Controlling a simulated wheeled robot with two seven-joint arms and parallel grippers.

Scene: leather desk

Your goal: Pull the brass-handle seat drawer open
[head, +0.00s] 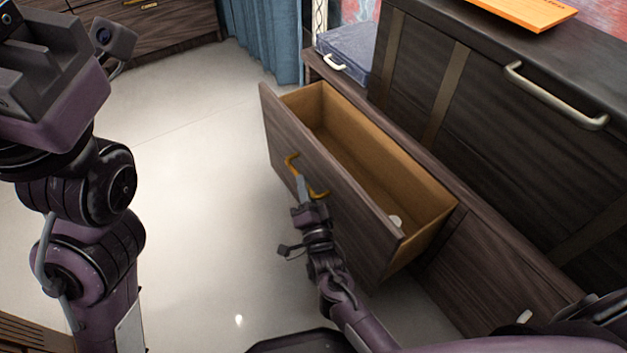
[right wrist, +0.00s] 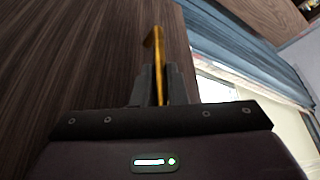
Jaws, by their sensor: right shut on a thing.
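The seat drawer (head: 345,205) has a dark wood front and a lighter wood inside. It stands well out from the bench, so its inside shows. A small white round thing (head: 395,221) lies in it near the right end. The brass handle (head: 291,163) is on the drawer front, and it also shows in the right wrist view (right wrist: 153,42). My right gripper (head: 303,186) is shut on the brass handle; its fingers (right wrist: 160,85) are around the bar. My left arm is at the left, with its gripper (head: 50,60) raised and away from the drawer; its fingertips are not clear.
The bench (head: 480,250) runs along the right under a dark panelled chest with a pale handle (head: 555,97). A blue-grey cushioned box (head: 345,50) sits at the back. An orange board (head: 525,10) lies on top. Pale floor (head: 190,180) is clear left of the drawer.

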